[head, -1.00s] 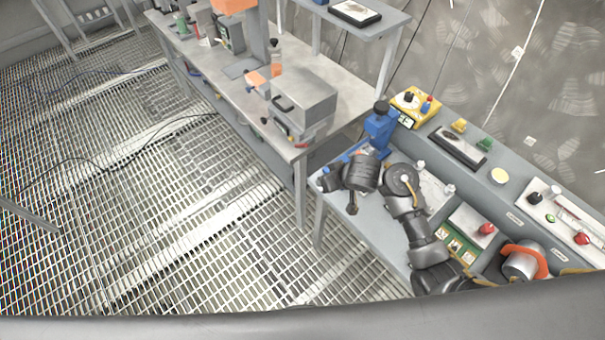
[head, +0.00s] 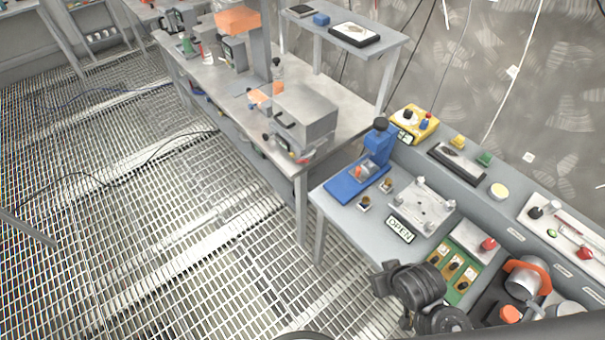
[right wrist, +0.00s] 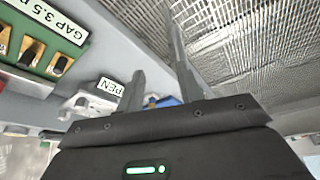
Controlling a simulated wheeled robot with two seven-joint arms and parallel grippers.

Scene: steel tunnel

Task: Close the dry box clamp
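I cannot tell for sure which part is the dry box clamp. A blue stand with a black knob (head: 378,145) is at the bench's far left end. A metal canister with an orange band (head: 524,275) is at the lower right. My right gripper (right wrist: 158,85) has its fingers apart with nothing between them. In the head view its dark arm (head: 410,285) is over the bench's front edge, near the green panel. My left gripper is not in view.
The green panel (head: 457,268) carries several brass parts. A red knob (head: 488,244) sits behind it. A yellow control box (head: 413,123) and a black tray (head: 457,162) stand on the rear ledge. A second bench holds a grey box (head: 305,110). Open grating floor lies left.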

